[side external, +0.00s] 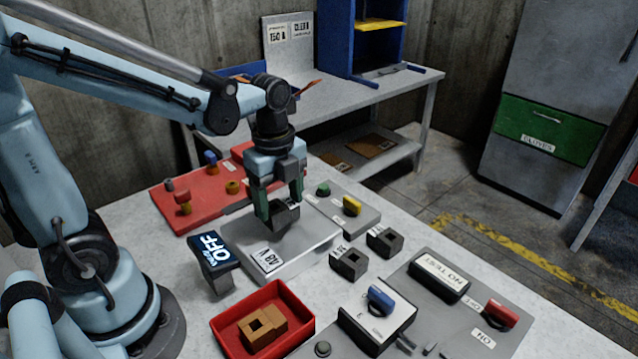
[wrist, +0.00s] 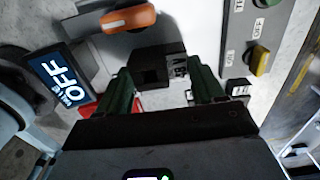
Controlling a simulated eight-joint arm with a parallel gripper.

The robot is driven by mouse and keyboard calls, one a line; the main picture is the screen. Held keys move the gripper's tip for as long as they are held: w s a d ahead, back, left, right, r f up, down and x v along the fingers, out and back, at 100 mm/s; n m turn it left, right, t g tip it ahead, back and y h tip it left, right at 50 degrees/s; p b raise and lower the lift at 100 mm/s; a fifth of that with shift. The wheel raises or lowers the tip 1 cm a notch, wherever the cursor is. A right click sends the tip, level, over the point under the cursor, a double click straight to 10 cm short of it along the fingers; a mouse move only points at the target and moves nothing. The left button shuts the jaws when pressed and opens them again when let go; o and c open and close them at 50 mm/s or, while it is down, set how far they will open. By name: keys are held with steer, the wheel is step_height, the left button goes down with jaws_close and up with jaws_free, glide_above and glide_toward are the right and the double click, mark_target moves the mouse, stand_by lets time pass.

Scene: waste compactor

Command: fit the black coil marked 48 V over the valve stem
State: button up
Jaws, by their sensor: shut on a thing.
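My gripper (side external: 281,203) hangs over the middle of the bench, its green fingers closed around a black block-shaped coil (side external: 286,217). In the wrist view the coil (wrist: 152,71) sits between the two fingertips (wrist: 162,80), with a pale printed label on its right part; the marking is hard to read. I cannot tell which fitting is the valve stem.
Two other black coils (side external: 349,262) (side external: 385,241) stand right of the tray. An OFF display (side external: 210,250) is at front left. A grey switch box (side external: 352,215) stands behind the tray; a control panel (side external: 455,325) is at right.

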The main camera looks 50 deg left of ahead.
mark_target(280, 211)
steer(key=shift+f, duration=1)
steer(key=o, duration=1.2)
steer(key=shift+o, duration=0.2)
step_height(280, 211, up, 12)
steer(key=f+n+t, duration=0.1)
steer(key=n, duration=0.2)
steer(key=f+n+t, duration=0.1)
steer(key=n, duration=0.2)
steer(key=s+d+f+n+t, duration=0.1)
steer(key=n+t, duration=0.1)
steer(key=n, duration=0.2)
steer(key=shift+d, duration=0.1)
steer(key=n, duration=0.2)
steer(key=f+n+t, duration=0.1)
steer(key=n, duration=0.1)
steer(key=shift+d+t, duration=0.2)
steer(key=shift+t, duration=0.1)
steer(key=n, duration=0.2)
steer(key=f+n+t, duration=0.1)
steer(key=n, duration=0.1)
steer(key=shift+s+d+t, duration=0.1)
steer(key=shift+d+t, duration=0.1)
steer(key=shift+t, duration=0.1)
